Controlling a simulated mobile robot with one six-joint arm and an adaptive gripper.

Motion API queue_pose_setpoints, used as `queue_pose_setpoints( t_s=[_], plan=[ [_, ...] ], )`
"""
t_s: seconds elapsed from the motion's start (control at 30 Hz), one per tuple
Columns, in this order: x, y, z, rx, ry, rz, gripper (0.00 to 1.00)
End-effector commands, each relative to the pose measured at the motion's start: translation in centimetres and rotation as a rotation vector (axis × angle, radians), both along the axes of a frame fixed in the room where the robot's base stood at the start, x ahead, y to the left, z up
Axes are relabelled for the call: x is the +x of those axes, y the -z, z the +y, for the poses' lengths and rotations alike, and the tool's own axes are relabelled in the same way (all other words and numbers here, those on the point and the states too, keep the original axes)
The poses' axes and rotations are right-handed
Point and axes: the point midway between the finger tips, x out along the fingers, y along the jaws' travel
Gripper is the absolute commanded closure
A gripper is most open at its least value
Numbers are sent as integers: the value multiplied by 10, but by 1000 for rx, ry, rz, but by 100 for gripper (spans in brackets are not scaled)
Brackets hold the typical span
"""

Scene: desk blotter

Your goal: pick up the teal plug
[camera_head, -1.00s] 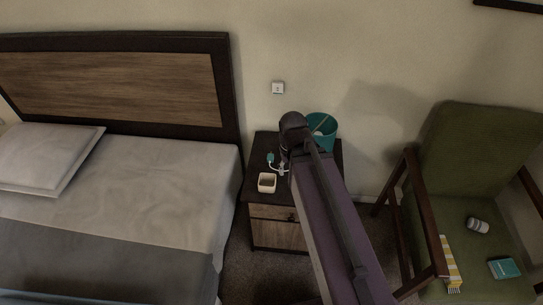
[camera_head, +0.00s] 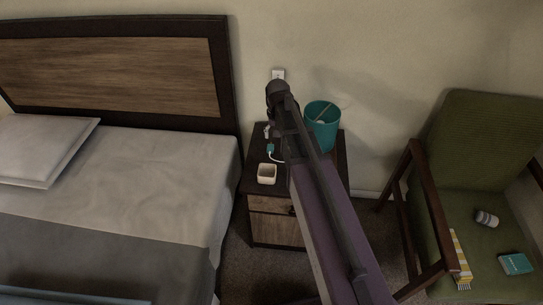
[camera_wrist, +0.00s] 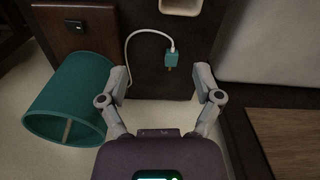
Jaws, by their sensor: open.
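The teal plug (camera_wrist: 171,59) lies on the dark top of the nightstand, with brass prongs and a white cable (camera_wrist: 134,41) running from its other end. In the head view the plug (camera_head: 270,148) shows as a small teal spot left of my arm. My gripper (camera_wrist: 162,76) is open and empty in the wrist view. The plug appears between the two fingers, slightly right of the middle and near the tip level. Its height above the plug is hard to tell. In the head view one finger (camera_head: 267,131) shows behind the plug; my arm hides the rest.
A cream square bowl (camera_head: 267,174) sits in front of the plug.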

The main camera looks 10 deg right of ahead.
Motion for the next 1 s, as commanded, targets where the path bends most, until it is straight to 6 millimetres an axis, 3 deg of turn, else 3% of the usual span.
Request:
queue_pose_setpoints(
  t_s=[0.03, 0.1, 0.2, 0.33, 0.5, 1.0],
  plan=[
    [32, 19, 0, 0, 21, 0, 17],
    [58, 30, -1, 0, 51, 0, 17],
    [89, 42, -1, 0, 87, 0, 17],
    [114, 52, -2, 0, 119, 0, 17],
    [125, 55, -2, 0, 137, 0, 17],
    [124, 59, -3, 0, 138, 0, 17]
  ],
)
